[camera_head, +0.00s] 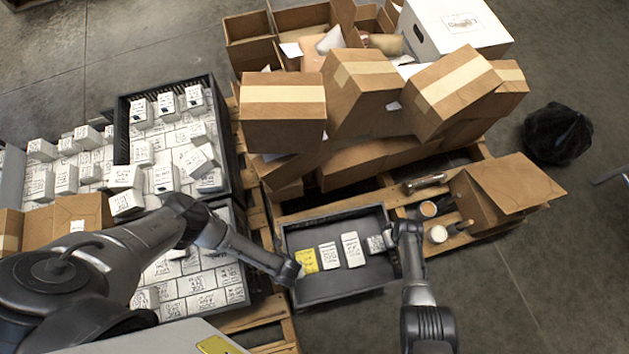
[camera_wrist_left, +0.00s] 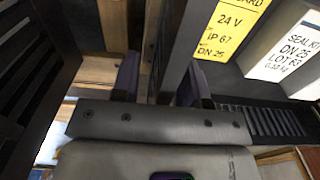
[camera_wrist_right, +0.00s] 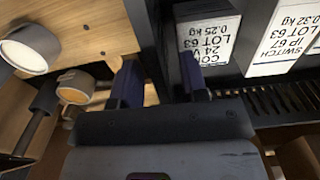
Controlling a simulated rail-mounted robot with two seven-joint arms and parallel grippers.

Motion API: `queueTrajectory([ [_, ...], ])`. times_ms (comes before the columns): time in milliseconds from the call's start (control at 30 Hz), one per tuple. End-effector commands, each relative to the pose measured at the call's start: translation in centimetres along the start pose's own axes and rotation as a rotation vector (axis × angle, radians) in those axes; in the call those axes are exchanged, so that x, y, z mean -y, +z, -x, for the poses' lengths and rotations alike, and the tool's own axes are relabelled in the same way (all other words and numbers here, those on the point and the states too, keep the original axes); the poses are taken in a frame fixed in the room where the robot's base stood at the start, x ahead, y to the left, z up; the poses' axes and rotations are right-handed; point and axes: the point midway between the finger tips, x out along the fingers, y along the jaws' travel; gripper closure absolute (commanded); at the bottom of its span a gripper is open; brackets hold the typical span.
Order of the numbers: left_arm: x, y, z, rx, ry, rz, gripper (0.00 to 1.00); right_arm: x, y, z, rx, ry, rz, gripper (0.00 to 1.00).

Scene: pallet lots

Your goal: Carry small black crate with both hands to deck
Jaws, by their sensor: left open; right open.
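The small black crate (camera_head: 345,291) stands on wooden slats at the lower middle of the head view. It holds one yellow box (camera_head: 307,261) and three white boxes (camera_head: 352,250) in a row. My left gripper (camera_head: 296,273) is at its left wall; in the left wrist view the open fingers (camera_wrist_left: 158,82) sit either side of that wall (camera_wrist_left: 174,45). My right gripper (camera_head: 396,232) is at its right wall; in the right wrist view the open fingers (camera_wrist_right: 160,85) straddle that wall (camera_wrist_right: 146,35). Whether the fingers touch the walls I cannot tell.
A wooden pallet (camera_head: 262,215) lies under the crate. Brown cartons (camera_head: 283,110) are piled behind it. Larger black crates of white boxes (camera_head: 228,165) stand at left. Cans (camera_head: 438,234) and an open carton (camera_head: 510,185) are at right. Bare floor (camera_head: 560,280) lies at lower right.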

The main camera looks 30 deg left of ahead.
Motion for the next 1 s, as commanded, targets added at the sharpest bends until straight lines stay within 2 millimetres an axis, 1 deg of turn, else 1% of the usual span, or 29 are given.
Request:
queueTrajectory([
  [167, -0.01, -0.01, 0.00, 0.000, 0.000, 0.000, 0.60, 0.01, -0.02, 0.01, 0.000, 0.000, 0.000, 0.60],
  [200, -0.01, 0.00, 0.00, 0.000, 0.000, 0.000, 0.61, 0.01, -0.02, 0.01, 0.000, 0.000, 0.000, 0.61],
  [600, -0.02, 0.02, 0.01, 0.001, 0.001, 0.000, 1.00, 0.01, 0.00, 0.01, 0.000, 0.000, 0.000, 1.00],
  [1000, -0.05, 0.03, 0.00, 0.001, 0.001, 0.000, 1.00, -0.02, 0.02, 0.00, 0.000, 0.000, 0.000, 1.00],
])
